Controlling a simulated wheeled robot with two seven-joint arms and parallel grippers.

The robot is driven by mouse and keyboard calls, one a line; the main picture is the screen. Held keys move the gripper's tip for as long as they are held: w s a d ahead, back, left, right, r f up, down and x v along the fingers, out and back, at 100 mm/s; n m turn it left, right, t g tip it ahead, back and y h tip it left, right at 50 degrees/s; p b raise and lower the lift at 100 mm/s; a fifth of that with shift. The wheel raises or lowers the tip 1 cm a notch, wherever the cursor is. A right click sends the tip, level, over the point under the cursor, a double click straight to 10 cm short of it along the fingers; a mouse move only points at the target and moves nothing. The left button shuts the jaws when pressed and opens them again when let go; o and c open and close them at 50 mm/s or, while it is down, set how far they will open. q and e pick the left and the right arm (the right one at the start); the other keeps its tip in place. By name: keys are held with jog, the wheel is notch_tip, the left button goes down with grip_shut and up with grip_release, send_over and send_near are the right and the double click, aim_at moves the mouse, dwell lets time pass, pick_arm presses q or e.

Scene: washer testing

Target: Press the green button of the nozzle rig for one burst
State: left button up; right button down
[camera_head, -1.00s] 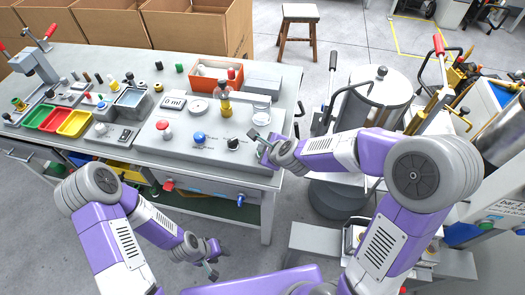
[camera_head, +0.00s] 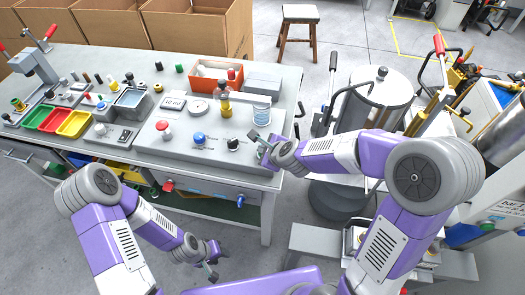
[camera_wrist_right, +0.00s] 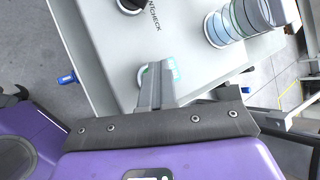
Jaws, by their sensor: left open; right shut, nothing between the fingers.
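The nozzle rig is a grey console (camera_head: 185,165) on the bench with red (camera_head: 164,130), blue (camera_head: 199,138) and black (camera_head: 233,144) knobs. Its display (camera_head: 173,102) appears to read 10 ml. A clear cup (camera_head: 261,110) at its right end holds bluish liquid; its rim and side show in the right wrist view (camera_wrist_right: 222,26). My right gripper (camera_head: 257,139) is shut and empty, low over the console's right front. In the wrist view its fingertips (camera_wrist_right: 157,72) cover most of a pale ring with a green edge (camera_wrist_right: 176,70); contact cannot be told. My left gripper (camera_head: 210,272) is open, below the bench front.
An orange bin (camera_head: 213,76) is at the back. Red, green and yellow trays (camera_head: 75,123) lie to the left. A large metal vessel (camera_head: 376,100) stands right of the bench.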

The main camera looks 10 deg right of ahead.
notch_tip(320, 180, up, 6)
jog(key=p, duration=0.6)
jog(key=shift+r, duration=0.1)
dwell(0.7)
